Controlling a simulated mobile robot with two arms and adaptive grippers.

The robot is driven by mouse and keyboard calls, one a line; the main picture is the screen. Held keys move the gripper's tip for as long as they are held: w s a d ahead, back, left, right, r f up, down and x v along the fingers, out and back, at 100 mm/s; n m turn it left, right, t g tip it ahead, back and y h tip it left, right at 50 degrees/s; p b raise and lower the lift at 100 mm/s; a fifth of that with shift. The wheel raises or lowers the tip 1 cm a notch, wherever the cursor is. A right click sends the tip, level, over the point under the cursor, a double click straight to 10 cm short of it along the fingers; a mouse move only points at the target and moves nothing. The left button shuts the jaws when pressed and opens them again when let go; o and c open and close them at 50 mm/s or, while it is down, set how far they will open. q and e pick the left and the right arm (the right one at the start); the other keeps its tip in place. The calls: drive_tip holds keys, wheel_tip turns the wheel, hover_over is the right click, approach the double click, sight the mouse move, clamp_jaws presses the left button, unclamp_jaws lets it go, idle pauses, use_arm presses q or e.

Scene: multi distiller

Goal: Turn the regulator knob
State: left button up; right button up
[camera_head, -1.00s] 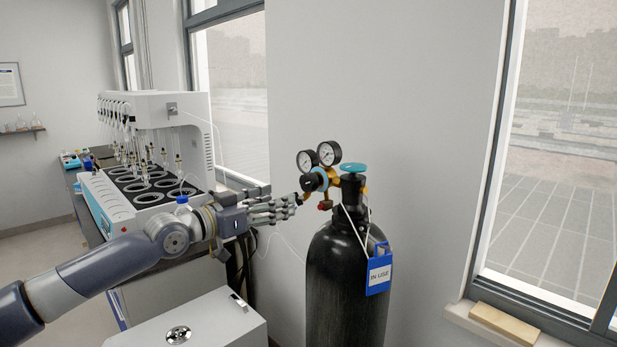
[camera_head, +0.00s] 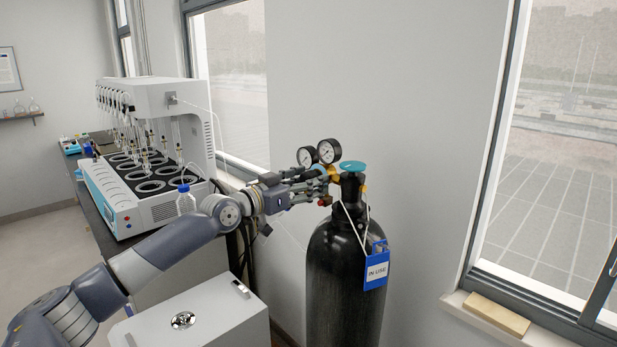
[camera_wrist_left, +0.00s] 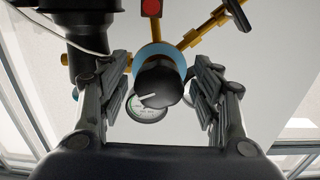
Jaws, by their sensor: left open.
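The regulator knob (camera_wrist_left: 158,86) is black with a white pointer line and sits in front of a blue ring in the left wrist view. My left gripper (camera_wrist_left: 163,95) is open, with one finger on each side of the knob and a visible gap on both sides. In the head view my left gripper (camera_head: 318,184) is at the regulator, and its fingers hide the knob. The regulator's two round gauges (camera_head: 328,151) stand above the fingers. The black gas cylinder (camera_head: 345,265) stands upright below, with a teal valve handwheel (camera_head: 352,167) on top. My right gripper is not in view.
A blue "IN USE" tag (camera_head: 377,268) hangs on the cylinder. A white distiller (camera_head: 150,130) stands on the bench at left, with a blue-capped bottle (camera_head: 186,202) near my arm. A white box (camera_head: 200,317) is below my arm. Bare wall lies behind the cylinder.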

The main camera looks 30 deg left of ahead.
use_arm(q)
drive_tip(key=shift+w, duration=0.15)
drive_tip(key=shift+c, duration=0.3)
drive_tip(key=c, duration=0.9)
drive_tip(key=shift+c, duration=0.6)
